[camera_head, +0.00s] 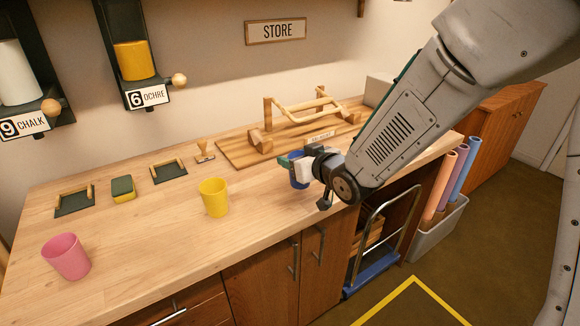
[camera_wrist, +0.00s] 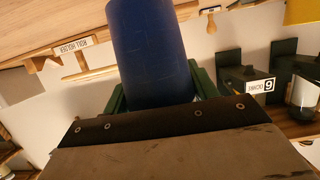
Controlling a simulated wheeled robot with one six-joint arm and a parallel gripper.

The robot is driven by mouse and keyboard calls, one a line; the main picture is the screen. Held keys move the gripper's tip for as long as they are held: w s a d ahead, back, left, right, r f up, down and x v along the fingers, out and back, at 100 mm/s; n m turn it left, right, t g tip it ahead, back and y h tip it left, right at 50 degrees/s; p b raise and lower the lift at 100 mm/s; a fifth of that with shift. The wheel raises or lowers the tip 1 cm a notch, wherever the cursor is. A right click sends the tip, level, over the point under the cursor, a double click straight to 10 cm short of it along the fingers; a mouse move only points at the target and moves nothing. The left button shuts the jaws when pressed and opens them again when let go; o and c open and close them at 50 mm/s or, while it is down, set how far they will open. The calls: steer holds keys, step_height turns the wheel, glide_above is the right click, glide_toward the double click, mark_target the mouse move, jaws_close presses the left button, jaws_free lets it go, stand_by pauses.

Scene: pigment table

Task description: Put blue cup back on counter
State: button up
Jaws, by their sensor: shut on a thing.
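The blue cup (camera_wrist: 150,55) fills the upper middle of the wrist view, between the green fingers of my gripper (camera_wrist: 155,90). In the head view my gripper (camera_head: 291,161) is shut on the blue cup (camera_head: 299,172), close over the wooden counter (camera_head: 120,225) near its front edge. The gripper and wrist partly hide the cup there. I cannot tell whether the cup touches the counter top.
A yellow cup (camera_head: 214,198) stands left of my gripper, and a pink cup (camera_head: 67,257) at the front left. A wooden rack (camera_head: 240,150) is behind the gripper. A green-topped sponge (camera_head: 123,189) and a stamp (camera_head: 204,152) lie farther left. Counter between the cups is clear.

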steer(key=shift+w+a, duration=0.25)
steer(key=shift+a, duration=0.4)
steer(key=f, duration=0.3)
steer(key=shift+w+d+f, duration=0.1)
steer(key=shift+d+f, duration=0.05)
steer(key=shift+d, duration=0.1)
steer(key=shift+a+f, duration=0.15)
steer(key=shift+f, duration=0.15)
steer(key=o, duration=1.1)
